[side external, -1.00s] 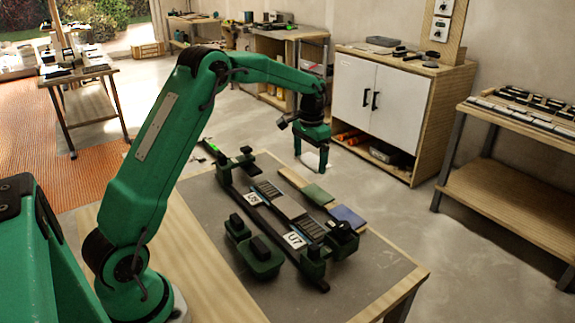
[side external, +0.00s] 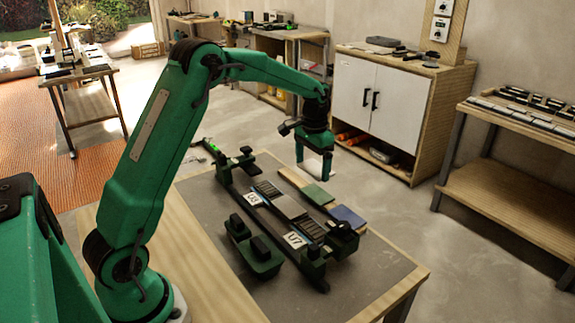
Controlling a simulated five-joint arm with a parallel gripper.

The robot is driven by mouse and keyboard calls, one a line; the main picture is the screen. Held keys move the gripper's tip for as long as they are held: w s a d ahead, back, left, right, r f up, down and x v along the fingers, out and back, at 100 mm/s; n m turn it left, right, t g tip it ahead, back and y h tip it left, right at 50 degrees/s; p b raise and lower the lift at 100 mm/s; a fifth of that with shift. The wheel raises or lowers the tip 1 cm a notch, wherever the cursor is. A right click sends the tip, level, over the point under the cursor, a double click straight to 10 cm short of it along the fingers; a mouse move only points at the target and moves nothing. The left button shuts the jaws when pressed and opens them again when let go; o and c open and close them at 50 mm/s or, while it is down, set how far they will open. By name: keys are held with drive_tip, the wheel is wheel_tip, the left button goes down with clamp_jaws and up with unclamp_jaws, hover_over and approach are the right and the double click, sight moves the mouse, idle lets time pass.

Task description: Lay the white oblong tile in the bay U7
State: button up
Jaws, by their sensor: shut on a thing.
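My gripper (side external: 314,170) is shut on the white oblong tile (side external: 313,168) and holds it above the far side of the work table. The fingers partly hide the tile. The bay U7 (side external: 312,229) is a dark ribbed slot in the green-and-black fixture, behind a white label (side external: 294,240) reading U7. It lies below and nearer the camera than my gripper, and no tile shows in it. A pale grey tile (side external: 288,206) lies in the row between U7 and another ribbed bay (side external: 267,189).
A beige tile (side external: 293,177), a green tile (side external: 317,195) and a blue tile (side external: 346,216) lie in a line behind the fixture. A green block with black knobs (side external: 262,262) stands in front of it. The table's near right part (side external: 375,280) is clear.

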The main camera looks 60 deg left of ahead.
drive_tip(key=s+d+f, duration=0.1)
drive_tip(key=s+d, duration=0.7)
drive_tip(key=d, duration=0.1)
drive_tip(key=shift+s+d, duration=0.15)
drive_tip(key=shift+f, duration=0.25)
drive_tip(key=shift+f, duration=3.7)
drive_tip(key=shift+f, duration=0.4)
drive_tip(key=o, duration=0.5)
drive_tip(key=shift+r, duration=0.1)
drive_tip(key=shift+r, duration=3.9)
